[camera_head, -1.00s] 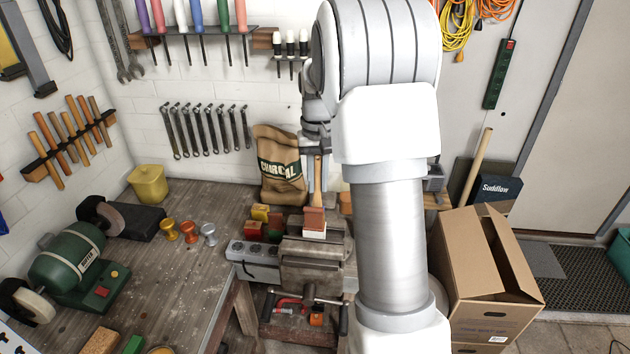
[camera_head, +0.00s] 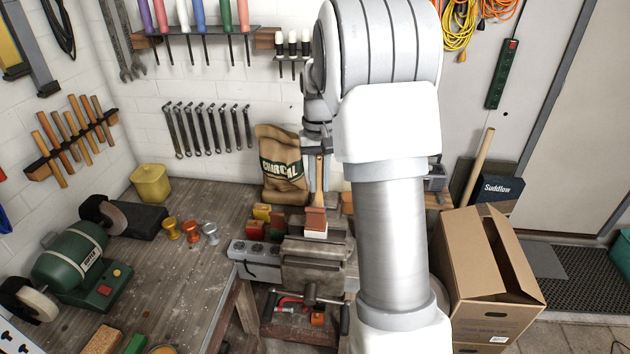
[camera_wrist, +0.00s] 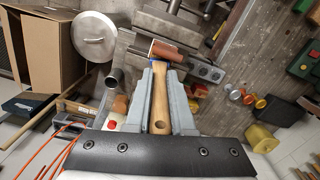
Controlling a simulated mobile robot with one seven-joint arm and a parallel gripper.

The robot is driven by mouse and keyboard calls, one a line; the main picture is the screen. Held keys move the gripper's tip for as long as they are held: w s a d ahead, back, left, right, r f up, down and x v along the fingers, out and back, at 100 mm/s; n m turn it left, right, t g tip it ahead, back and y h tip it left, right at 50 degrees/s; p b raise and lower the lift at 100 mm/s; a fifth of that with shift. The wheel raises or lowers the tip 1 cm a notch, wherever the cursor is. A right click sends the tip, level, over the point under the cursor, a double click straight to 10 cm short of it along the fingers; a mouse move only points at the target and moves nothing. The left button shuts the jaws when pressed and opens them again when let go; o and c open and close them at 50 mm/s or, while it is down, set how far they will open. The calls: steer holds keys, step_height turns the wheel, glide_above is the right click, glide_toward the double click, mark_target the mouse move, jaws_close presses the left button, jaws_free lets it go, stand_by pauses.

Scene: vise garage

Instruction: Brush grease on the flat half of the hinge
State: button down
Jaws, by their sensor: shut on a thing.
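My gripper (camera_head: 318,168) is shut on the wooden handle of a brush and holds it above the vise (camera_head: 312,262). The brush (camera_wrist: 160,95) hangs with its reddish-brown head (camera_head: 315,217) downward and white bristle ends below it. In the wrist view, the handle lies between the two grey fingers of my gripper (camera_wrist: 160,90), and the head is over the vise area. The hinge cannot be made out in either view; the brush head covers part of the vise top. I cannot tell whether the bristles touch anything.
Small coloured blocks (camera_head: 262,214) and a grey socket strip (camera_head: 254,252) sit left of the vise. A charcoal bag (camera_head: 281,165) stands behind. A green bench grinder (camera_head: 75,258) is at left; a cardboard box (camera_head: 484,270) stands at right. The bench middle is fairly clear.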

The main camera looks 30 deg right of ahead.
steer(key=shift+w+a, duration=0.4)
steer(key=shift+a, duration=0.2)
steer(key=shift+d+f, duration=0.1)
steer(key=shift+s+d+f, duration=0.1)
steer(key=shift+s+d, duration=0.4)
steer(key=shift+d, duration=0.05)
steer(key=shift+w+a, duration=0.1)
steer(key=shift+a, duration=0.05)
steer(key=shift+w+a, duration=0.35)
steer(key=shift+a, duration=0.2)
steer(key=shift+s+d, duration=0.1)
steer(key=shift+d, duration=0.1)
steer(key=shift+s+d+r, duration=0.25)
steer(key=shift+s+d, duration=0.05)
steer(key=shift+d, duration=0.2)
